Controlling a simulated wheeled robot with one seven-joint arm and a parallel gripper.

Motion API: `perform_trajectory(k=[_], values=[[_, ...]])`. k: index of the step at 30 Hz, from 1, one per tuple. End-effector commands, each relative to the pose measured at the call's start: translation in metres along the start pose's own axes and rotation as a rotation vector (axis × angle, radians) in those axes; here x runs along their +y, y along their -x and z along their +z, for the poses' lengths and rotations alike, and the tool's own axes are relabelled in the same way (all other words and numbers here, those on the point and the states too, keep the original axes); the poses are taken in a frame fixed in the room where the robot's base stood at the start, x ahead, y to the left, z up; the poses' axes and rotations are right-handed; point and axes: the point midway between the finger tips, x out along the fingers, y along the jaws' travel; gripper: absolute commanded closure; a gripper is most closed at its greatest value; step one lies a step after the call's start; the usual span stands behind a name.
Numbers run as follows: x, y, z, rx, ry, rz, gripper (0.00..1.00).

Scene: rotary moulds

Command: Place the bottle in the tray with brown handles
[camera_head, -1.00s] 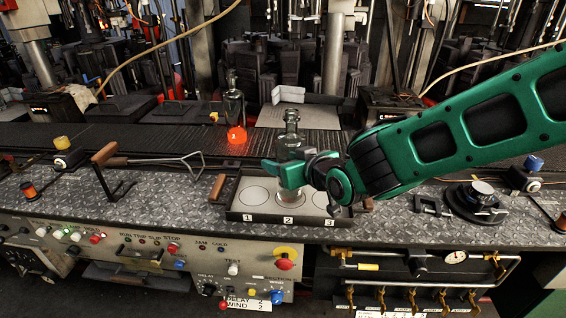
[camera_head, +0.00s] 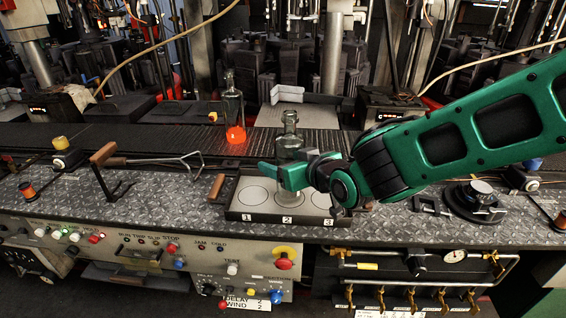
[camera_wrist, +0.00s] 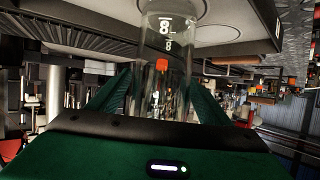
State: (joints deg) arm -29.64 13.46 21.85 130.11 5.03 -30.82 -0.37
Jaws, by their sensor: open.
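A clear glass bottle (camera_head: 290,135) stands upright in the tray (camera_head: 243,211), at the middle circle marked 2. The tray is dark-rimmed with a pale floor, numbered circles and brown handles (camera_head: 217,186). My gripper (camera_head: 283,176) is at the bottle's lower body with its jaws open. In the wrist view the bottle (camera_wrist: 165,75) is between the two green fingers, and dark gaps show beside it.
Another bottle with a glowing orange base (camera_head: 234,112) stands on the dark conveyor (camera_head: 160,135) behind. Tongs with a wooden handle (camera_head: 150,160) lie left of the tray. A metal clamp and round weight (camera_head: 478,200) sit to the right.

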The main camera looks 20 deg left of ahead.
Motion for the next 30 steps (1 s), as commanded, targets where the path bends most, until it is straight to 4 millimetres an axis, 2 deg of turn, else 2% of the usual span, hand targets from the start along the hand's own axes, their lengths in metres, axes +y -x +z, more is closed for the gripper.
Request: perform_trajectory(k=[15,21,30], values=[[0.000,0.082,-0.001,0.002,0.001,0.002,0.28],[0.000,0.100,-0.001,0.001,0.001,0.000,0.28],[-0.001,0.107,0.000,0.000,0.000,-0.001,0.28]])
